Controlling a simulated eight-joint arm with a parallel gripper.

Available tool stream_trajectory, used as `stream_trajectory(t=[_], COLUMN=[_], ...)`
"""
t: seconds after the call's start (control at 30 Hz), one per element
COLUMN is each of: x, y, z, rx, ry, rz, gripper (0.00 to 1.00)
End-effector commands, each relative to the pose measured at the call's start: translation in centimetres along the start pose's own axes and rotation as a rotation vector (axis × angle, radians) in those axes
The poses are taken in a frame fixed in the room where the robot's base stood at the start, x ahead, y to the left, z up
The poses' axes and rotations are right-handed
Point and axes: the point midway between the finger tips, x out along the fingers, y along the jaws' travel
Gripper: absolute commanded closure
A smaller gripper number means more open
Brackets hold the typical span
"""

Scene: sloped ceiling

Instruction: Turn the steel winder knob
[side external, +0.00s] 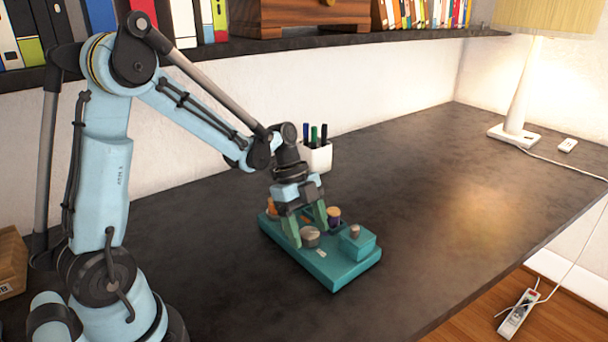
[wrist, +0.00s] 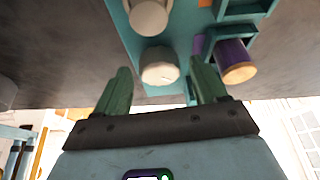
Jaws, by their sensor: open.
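A teal base (side external: 335,268) lies on the dark desk. A round grey metallic knob (side external: 310,239), which looks like the steel winder knob, stands on it by my gripper (side external: 307,230). My gripper points down with its green fingers apart, one on either side of the knob. In the wrist view, a pale round knob (wrist: 160,67) shows between the fingertips of my gripper (wrist: 160,60). I see no clear contact with it. A second pale cylinder (wrist: 150,17) shows above it there. I cannot tell for certain how the knobs match between views.
A raised teal block with a small knob (side external: 354,231) sits at the base's right. A purple spool (side external: 334,215) stands close behind the fingers, also seen in the wrist view (wrist: 236,62). A white pen cup (side external: 317,157) stands behind.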

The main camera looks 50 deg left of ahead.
Motion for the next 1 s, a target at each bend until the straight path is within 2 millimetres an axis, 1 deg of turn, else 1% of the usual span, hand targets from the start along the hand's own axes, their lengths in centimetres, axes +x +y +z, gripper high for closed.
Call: stream_trajectory(t=[0.17,0.27,0.53,0.77,1.0], x=[0.0,-0.01,-0.03,-0.04,-0.06], y=[-0.01,-0.01,-0.01,0.01,0.1], z=[-0.01,-0.01,-0.01,-0.01,-0.01], rx=[0.0,0.0,0.0,-0.015,-0.11], ry=[0.0,0.0,0.0,0.0,0.0], rz=[0.0,0.0,0.0,-0.007,-0.046], gripper=[0.29,0.43,0.84,0.85,0.85])
